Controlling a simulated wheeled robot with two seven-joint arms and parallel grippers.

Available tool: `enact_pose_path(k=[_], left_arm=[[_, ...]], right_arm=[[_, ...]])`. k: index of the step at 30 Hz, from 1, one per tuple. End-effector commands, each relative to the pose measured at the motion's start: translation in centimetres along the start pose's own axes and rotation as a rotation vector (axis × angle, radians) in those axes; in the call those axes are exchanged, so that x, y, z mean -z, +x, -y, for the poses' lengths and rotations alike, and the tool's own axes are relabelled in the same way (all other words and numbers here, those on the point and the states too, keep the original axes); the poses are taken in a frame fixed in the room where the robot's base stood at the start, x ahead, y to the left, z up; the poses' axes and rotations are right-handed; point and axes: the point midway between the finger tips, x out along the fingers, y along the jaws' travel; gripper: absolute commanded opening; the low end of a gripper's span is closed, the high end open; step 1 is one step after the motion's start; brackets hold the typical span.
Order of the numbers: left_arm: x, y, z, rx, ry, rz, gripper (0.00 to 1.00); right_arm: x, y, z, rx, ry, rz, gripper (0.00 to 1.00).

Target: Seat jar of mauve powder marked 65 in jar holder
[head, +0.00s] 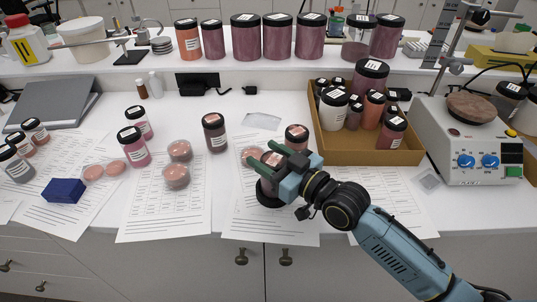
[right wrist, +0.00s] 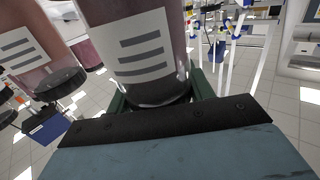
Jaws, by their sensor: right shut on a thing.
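My right gripper (head: 263,158) is shut on a jar (head: 272,159), low over the papers at the front of the bench. In the right wrist view the jar (right wrist: 140,45) fills the upper middle, with mauve-pink contents, a white label and a dark end by the jaws. Its number is not readable. In the head view, a round black part (head: 268,192) shows just below the jaws. I cannot tell whether it is the jar's own end or the jar holder. My left gripper is not in view.
A brown-topped jar (head: 297,136) stands just behind my right gripper. A tan tray (head: 375,157) of jars is to the right, beside a white stirrer (head: 470,145). Another dark-lidded jar (head: 215,131) and pink dishes (head: 177,176) are to the left. Several large jars line the back shelf.

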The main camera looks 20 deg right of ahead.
Motion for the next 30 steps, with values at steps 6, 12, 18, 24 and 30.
enact_pose_path(k=[6, 12, 18, 24, 30], left_arm=[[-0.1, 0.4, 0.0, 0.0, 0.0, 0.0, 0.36], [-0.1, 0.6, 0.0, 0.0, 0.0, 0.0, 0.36], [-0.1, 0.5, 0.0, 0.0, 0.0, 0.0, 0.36], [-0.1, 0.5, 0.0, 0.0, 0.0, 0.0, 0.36], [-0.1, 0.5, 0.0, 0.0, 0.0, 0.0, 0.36]], right_arm=[[-0.6, 0.0, 0.0, 0.0, -0.001, -0.001, 0.12], [-0.9, 0.0, 0.0, 0.0, -0.001, -0.001, 0.56], [-0.9, 0.0, 0.0, 0.0, -0.001, -0.001, 0.78], [-1.0, 0.0, 0.0, 0.0, 0.0, 0.002, 0.78], [-1.1, -1.3, 0.0, 0.0, -0.001, 0.004, 0.78]])
